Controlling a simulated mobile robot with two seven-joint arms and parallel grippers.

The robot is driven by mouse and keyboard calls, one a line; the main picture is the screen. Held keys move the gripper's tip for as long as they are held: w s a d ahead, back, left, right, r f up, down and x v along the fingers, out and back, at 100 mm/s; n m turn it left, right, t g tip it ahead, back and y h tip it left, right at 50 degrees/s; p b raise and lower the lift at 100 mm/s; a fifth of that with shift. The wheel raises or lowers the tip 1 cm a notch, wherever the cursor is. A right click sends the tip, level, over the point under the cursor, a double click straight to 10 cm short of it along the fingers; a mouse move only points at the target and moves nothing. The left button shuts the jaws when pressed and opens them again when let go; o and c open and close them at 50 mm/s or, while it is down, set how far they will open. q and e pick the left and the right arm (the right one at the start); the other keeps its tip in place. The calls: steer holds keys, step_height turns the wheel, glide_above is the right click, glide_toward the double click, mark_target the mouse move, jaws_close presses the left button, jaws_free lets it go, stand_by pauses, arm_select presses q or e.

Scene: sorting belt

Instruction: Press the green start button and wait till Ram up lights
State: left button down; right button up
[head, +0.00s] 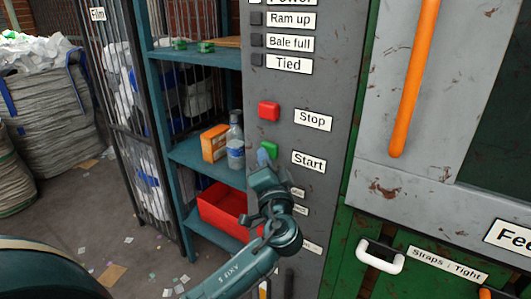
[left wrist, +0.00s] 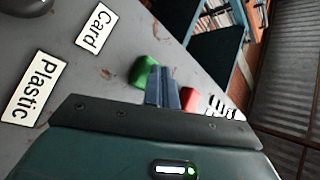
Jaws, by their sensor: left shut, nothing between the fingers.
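The green start button (head: 270,149) is on the grey control panel (head: 320,90), beside the "Start" label (head: 309,161). My left gripper (head: 263,156) is shut and empty, with its fingertips at the button's lower left edge in the head view. In the left wrist view the shut fingers (left wrist: 160,80) overlap the green button (left wrist: 143,70); whether they touch it I cannot tell. The "Ram up" lamp (head: 256,18) looks dark, as do the "Bale full" lamp (head: 257,40) and the "Tied" lamp (head: 258,60). My right gripper is not in view.
The red stop button (head: 268,111) sits just above the green one. A teal shelf (head: 190,150) with a spray bottle (head: 235,140), an orange box (head: 214,143) and a red bin (head: 222,212) stands left of the panel. An orange handle (head: 414,80) is at right.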

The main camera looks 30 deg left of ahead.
arm_select(q)
steer(key=shift+s, duration=1)
steer(key=shift+s+a, duration=0.15)
steer(key=shift+s, duration=1.1)
steer(key=shift+s+a, duration=0.1)
steer(key=shift+s, duration=1.15)
steer(key=s+d+f+m+g+h+p, duration=0.1)
steer(key=s+d+f+m+h, duration=0.15)
steer(key=f+h, duration=0.45)
steer(key=s+d+f+m+g+h+p, duration=0.1)
steer(key=d+f+h, duration=0.25)
steer(key=f, duration=0.65)
steer(key=s+d+f+n+g+h+p, duration=0.1)
steer(key=s+d+f+n+h, duration=0.1)
steer(key=s, duration=0.5)
steer(key=s+d+f+n+g+h+p, duration=0.1)
steer(key=s+d+f+n+g+h, duration=0.1)
steer(key=s+d+f+h, duration=0.2)
steer(key=s+d+f, duration=0.2)
steer(key=d+f, duration=0.1)
steer(key=shift+s+f, duration=0.25)
steer(key=shift+s, duration=0.1)
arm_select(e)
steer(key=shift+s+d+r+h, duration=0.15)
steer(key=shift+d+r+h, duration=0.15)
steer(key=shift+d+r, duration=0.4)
